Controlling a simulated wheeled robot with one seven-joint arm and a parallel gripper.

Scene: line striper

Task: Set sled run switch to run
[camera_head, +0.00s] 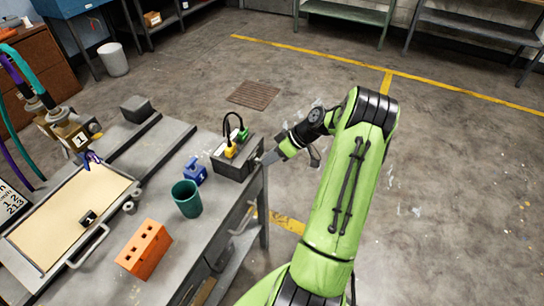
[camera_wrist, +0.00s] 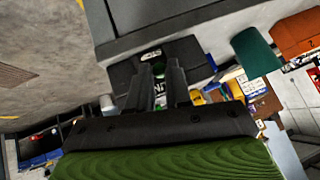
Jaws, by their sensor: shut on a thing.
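A dark grey control box (camera_head: 238,158) sits at the right edge of the workbench, with yellow and green plugs (camera_head: 236,146) and a black cable loop on top. In the wrist view its dark face (camera_wrist: 192,52) lies just beyond my fingers. A white label with partly hidden lettering shows between them. My gripper (camera_wrist: 160,70) is at this face, its fingers close together around a small, mostly hidden part that I take to be the sled run switch. In the head view my gripper (camera_head: 267,158) meets the box's right side. The switch's position is not readable.
On the workbench (camera_head: 190,245) stand a blue padlock-shaped block (camera_head: 195,171), a teal cup (camera_head: 186,199) and an orange holed block (camera_head: 145,249). A framed cream panel (camera_head: 70,215) lies left, below a hose-fed carriage marked 1 (camera_head: 75,136). Floor right of the bench is open.

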